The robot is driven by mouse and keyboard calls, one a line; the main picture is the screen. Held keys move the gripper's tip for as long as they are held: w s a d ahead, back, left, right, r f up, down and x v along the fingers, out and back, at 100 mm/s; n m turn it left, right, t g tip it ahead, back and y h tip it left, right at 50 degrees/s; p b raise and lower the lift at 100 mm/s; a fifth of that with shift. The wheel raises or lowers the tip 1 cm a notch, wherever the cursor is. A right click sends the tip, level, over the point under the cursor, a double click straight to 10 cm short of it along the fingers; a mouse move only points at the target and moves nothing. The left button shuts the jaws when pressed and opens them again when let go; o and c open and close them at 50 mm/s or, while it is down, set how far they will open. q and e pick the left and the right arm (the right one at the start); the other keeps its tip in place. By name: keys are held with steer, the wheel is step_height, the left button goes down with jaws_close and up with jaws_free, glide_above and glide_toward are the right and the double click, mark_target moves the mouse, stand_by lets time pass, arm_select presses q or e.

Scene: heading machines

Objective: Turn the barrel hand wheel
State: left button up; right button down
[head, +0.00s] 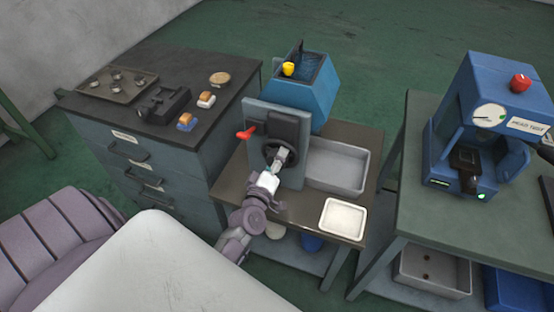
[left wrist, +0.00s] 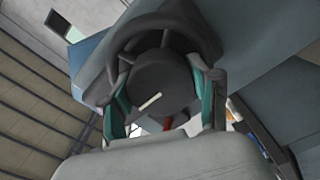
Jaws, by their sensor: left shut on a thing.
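The barrel hand wheel is a dark round wheel (head: 272,150) on the front of a blue-grey machine (head: 310,85). In the left wrist view its dark rim (left wrist: 168,22) and dark hub (left wrist: 160,82) with a pale line fill the middle. My left gripper (head: 280,156) reaches the wheel from the front. In the left wrist view the gripper's green-padded fingers (left wrist: 160,108) stand on both sides of the hub, closed on the wheel. The exact contact is partly hidden. My right gripper is not in view.
A red-handled lever (head: 246,132) sticks out left of the wheel. A grey bin (head: 336,166) and a white tray (head: 343,218) sit to its right. A drawer cabinet (head: 150,175) stands at left, and a blue press (head: 485,125) on a green table at right.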

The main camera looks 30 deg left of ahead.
arm_select(q)
steer(key=o, duration=1.2)
steer(key=shift+c, duration=0.2)
steer(key=v, duration=1.2)
steer(key=shift+f, duration=0.1)
